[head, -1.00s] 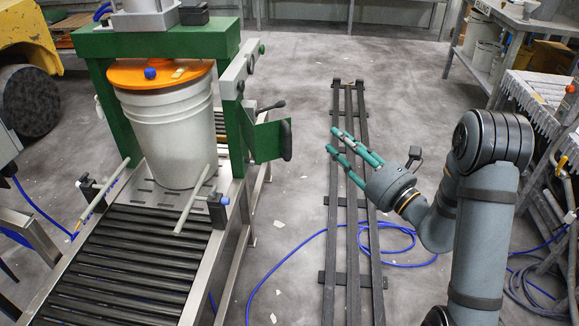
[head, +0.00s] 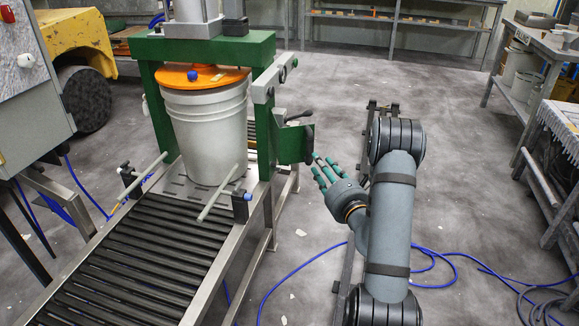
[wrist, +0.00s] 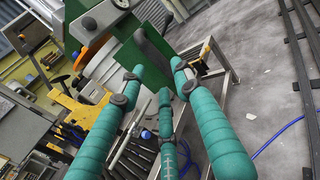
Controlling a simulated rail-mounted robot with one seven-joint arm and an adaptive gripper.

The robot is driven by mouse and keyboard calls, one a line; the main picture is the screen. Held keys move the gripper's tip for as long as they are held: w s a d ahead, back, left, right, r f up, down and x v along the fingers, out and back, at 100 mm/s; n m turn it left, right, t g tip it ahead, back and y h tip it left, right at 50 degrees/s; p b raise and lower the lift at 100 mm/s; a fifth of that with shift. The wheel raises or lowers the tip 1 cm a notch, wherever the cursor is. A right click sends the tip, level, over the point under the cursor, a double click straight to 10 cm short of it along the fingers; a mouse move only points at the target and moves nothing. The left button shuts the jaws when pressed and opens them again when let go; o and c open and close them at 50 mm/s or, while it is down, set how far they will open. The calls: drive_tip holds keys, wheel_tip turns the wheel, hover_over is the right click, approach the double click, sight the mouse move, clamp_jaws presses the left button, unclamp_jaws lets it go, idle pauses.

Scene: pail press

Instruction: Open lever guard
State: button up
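The lever guard is a green plate (head: 293,144) on the right side of the green press frame (head: 262,95), with a dark upright handle (head: 309,143) at its outer edge. A lever with a dark grip (head: 301,115) sticks out just above it. In the wrist view the green guard (wrist: 127,54) and its dark handle (wrist: 153,50) lie beyond my fingertips. My gripper (head: 322,167) has teal fingers spread apart, with nothing between them. It is just right of and slightly below the handle in the head view; whether a fingertip touches it I cannot tell.
A white pail (head: 207,135) with an orange lid (head: 203,77) stands under the press. A roller conveyor (head: 140,255) runs toward the front left. A dark floor rail (head: 345,270) lies partly behind my arm. Blue hose (head: 440,258) lies on the floor; benches stand at right.

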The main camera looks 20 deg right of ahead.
sight(311, 152)
drive_tip(key=w, duration=0.5)
drive_tip(key=w+p, duration=0.1)
drive_tip(key=w, duration=0.1)
drive_tip(key=shift+w+d+r, duration=0.1)
drive_tip(key=shift+w+r, duration=0.1)
drive_tip(key=shift+r, duration=0.1)
drive_tip(key=shift+o, duration=0.7)
drive_tip(key=shift+w+f, duration=0.15)
drive_tip(key=shift+f, duration=0.1)
drive_tip(key=shift+w+f, duration=0.1)
drive_tip(key=shift+c, duration=1.8)
drive_tip(key=shift+d, duration=0.1)
clamp_jaws()
unclamp_jaws()
